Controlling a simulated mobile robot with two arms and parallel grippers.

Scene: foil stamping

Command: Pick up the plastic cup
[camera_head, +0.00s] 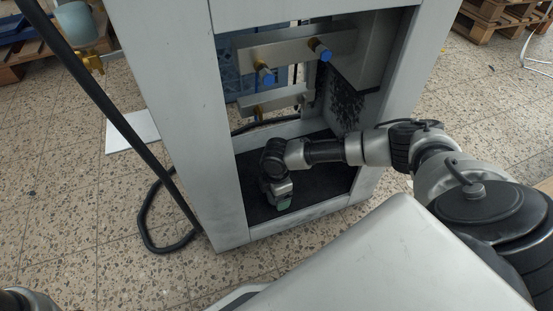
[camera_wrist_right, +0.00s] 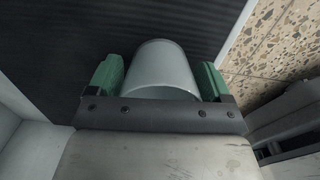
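The plastic cup (camera_wrist_right: 162,68) is pale grey and shows in the right wrist view, with its open rim toward my wrist, over a black ribbed surface. It lies between the two green fingers of my right gripper (camera_wrist_right: 160,80). The fingers stand apart on either side, close to the cup; dark gaps show beside its far part, and I see no clear grip. In the head view my right gripper (camera_head: 284,203) points down inside the machine's lower opening, near its front edge. The cup is hidden there. My left gripper is not in view.
The grey machine frame (camera_head: 226,215) has posts on both sides of my right arm. Metal bars with blue-capped fittings (camera_head: 320,50) are above the dark floor (camera_head: 255,165) of the opening. A black hose (camera_head: 146,215) lies on the left. Speckled tiles are clear in front.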

